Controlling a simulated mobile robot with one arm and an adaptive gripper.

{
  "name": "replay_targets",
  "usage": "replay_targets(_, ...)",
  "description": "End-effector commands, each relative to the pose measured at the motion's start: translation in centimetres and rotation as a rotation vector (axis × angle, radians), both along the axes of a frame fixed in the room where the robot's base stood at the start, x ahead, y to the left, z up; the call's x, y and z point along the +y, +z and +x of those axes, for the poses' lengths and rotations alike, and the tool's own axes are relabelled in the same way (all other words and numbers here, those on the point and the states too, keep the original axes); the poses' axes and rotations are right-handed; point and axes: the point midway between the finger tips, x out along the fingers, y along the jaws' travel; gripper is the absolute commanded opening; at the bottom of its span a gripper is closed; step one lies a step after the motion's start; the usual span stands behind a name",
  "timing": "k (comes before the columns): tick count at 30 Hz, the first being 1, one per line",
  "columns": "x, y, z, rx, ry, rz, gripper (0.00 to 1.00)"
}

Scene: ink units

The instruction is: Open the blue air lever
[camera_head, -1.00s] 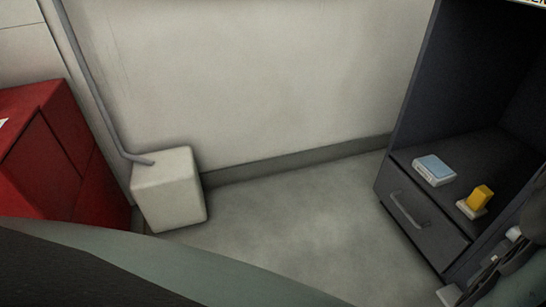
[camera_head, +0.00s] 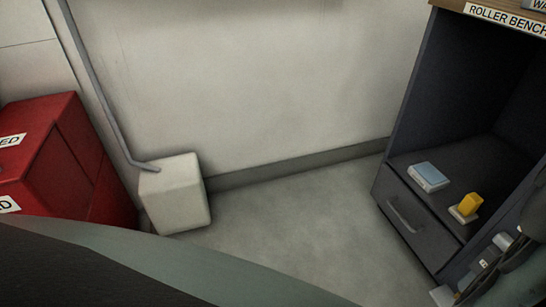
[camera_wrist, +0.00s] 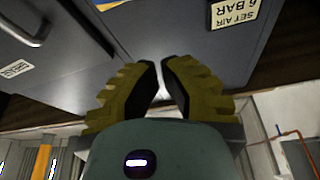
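I cannot make out a blue lever in either view now. My gripper (camera_wrist: 160,66) shows in the wrist view with two olive-yellow ridged fingers and dark inner pads. The fingertips lean close together with a narrow gap between them, and nothing is held there. A dark grey panel with a handle (camera_wrist: 32,28) and a "SET AIR 6 BAR" label (camera_wrist: 236,12) lies beyond the fingers. In the head view I cannot make out the fingers.
A dark cabinet (camera_head: 405,120) stands at right, with a drawer (camera_head: 418,222), a blue-topped box (camera_head: 429,177) and a yellow block (camera_head: 470,203). A red cabinet (camera_head: 70,165) and a pale box (camera_head: 174,196) stand at left. Floor (camera_head: 300,225) between is clear.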

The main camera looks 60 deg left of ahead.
Motion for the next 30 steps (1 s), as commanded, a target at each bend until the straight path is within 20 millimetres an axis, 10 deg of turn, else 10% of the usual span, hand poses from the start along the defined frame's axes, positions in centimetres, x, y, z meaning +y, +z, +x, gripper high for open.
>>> replay_targets(9,1.6,-1.3,-3.6,0.001,0.005,0.002,0.0)
replay_targets(23,1.7,-1.2,-3.9,-0.003,0.005,0.002,0.0)
replay_targets(30,2.3,7.5,-3.4,-0.101,0.022,-0.018,0.0)
